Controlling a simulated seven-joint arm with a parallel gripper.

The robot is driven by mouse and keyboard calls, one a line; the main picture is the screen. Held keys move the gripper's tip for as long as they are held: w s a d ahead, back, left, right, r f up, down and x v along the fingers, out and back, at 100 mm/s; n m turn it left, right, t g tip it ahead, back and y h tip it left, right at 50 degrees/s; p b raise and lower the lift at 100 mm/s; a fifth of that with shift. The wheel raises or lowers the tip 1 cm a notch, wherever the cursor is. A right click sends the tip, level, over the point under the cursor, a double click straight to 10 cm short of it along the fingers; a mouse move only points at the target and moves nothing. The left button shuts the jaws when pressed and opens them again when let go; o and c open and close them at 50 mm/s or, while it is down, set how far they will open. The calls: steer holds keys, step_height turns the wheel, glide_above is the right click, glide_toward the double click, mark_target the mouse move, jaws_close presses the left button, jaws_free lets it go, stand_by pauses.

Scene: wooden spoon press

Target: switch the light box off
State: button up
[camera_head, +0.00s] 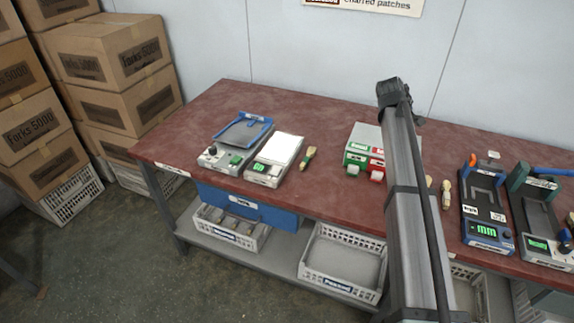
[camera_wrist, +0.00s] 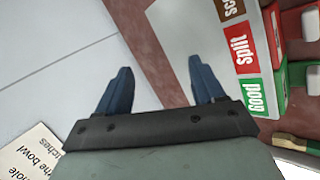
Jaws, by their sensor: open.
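The likely light box (camera_head: 281,149) is the small pale unit with a bright white top on the left half of the table in the head view. Its front carries a small green patch (camera_head: 262,167); whether this is a switch or display I cannot tell. A bright white edge at the lower right of the wrist view (camera_wrist: 297,165) may be part of it. My gripper (camera_wrist: 160,78) is open and empty, its two blue fingers apart. In the head view my arm stands well to the right of the unit, and the fingers cannot be made out.
A blue-framed device (camera_head: 243,131) with a knob sits just left of the white-topped unit. A wooden-handled brush (camera_head: 308,157) lies to its right. A box with green and red labels (camera_head: 367,138) stands beside my arm. More devices (camera_head: 485,210) fill the right end. The wall is behind.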

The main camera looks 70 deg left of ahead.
steer(key=s+a+n+g, duration=0.15)
steer(key=s+a, duration=0.25)
steer(key=s, duration=0.8)
steer(key=s+a+n+g, duration=0.1)
steer(key=s+a+g, duration=0.2)
steer(key=s, duration=0.9)
steer(key=n+g+h, duration=0.2)
steer(key=g, duration=0.1)
glide_toward(275, 169)
steer(key=f, duration=0.7)
steer(key=shift+w+a+f, duration=0.15)
steer(key=shift+a+f, duration=0.05)
steer(key=shift+f, duration=0.05)
steer(key=shift+c, duration=0.4)
steer(key=c, duration=1)
steer(key=shift+w+a+g+h, duration=0.3)
steer(key=shift+a+g+h, duration=0.05)
steer(key=shift+h, duration=0.25)
steer(key=shift+g+h, duration=0.6)
